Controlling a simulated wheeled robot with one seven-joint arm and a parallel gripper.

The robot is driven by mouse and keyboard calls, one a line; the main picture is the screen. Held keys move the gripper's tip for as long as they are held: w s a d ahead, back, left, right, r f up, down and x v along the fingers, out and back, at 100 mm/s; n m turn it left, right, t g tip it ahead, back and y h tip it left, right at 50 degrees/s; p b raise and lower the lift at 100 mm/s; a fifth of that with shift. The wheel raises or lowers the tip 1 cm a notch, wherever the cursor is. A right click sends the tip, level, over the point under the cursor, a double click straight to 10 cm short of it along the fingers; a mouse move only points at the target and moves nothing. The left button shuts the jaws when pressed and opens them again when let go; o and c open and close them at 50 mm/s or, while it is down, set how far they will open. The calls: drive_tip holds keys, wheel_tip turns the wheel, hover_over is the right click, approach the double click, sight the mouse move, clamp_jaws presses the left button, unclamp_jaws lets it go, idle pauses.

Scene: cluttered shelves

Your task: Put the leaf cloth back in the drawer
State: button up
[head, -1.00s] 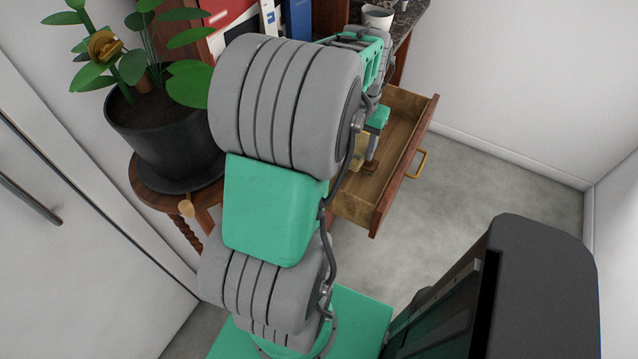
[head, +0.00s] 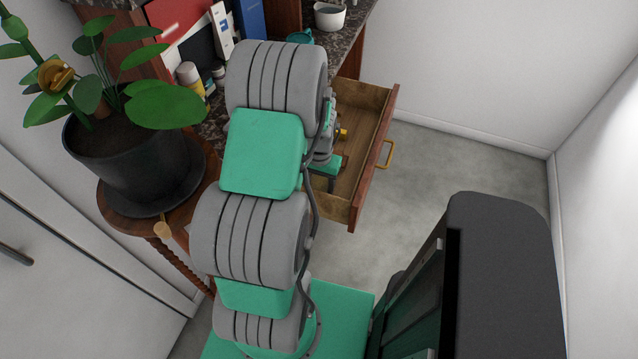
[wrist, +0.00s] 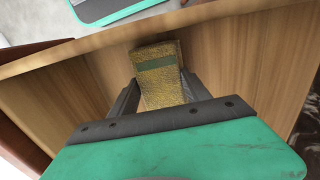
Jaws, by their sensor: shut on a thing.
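The leaf cloth (wrist: 160,78) shows in the wrist view as a yellow-green patterned piece with a dark green band. My gripper (wrist: 158,92) is shut on it, one dark finger on each side. Behind the cloth is the wooden inside of the open drawer (wrist: 230,50). In the head view the drawer (head: 376,160) is pulled out, with a brass handle on its front. My gripper (head: 322,180) is at the drawer's left part, low over or inside it. The cloth is hidden by my arm in the head view. Whether it touches the drawer bottom I cannot tell.
A potted plant (head: 115,170) stands on a round wooden stool left of my arm. Bottles (head: 190,78), books (head: 250,20) and a white cup (head: 330,15) are on the dark stone counter. Grey floor is free to the right of the drawer.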

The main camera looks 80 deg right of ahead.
sight(319, 186)
drive_tip(key=shift+f, duration=0.15)
drive_tip(key=o, duration=1)
drive_tip(key=shift+f, duration=0.1)
drive_tip(key=o, duration=0.5)
wheel_tip(319, 186, up, 12)
drive_tip(key=shift+r+b, duration=0.25)
drive_tip(key=shift+b, duration=0.2)
drive_tip(key=shift+r, duration=0.1)
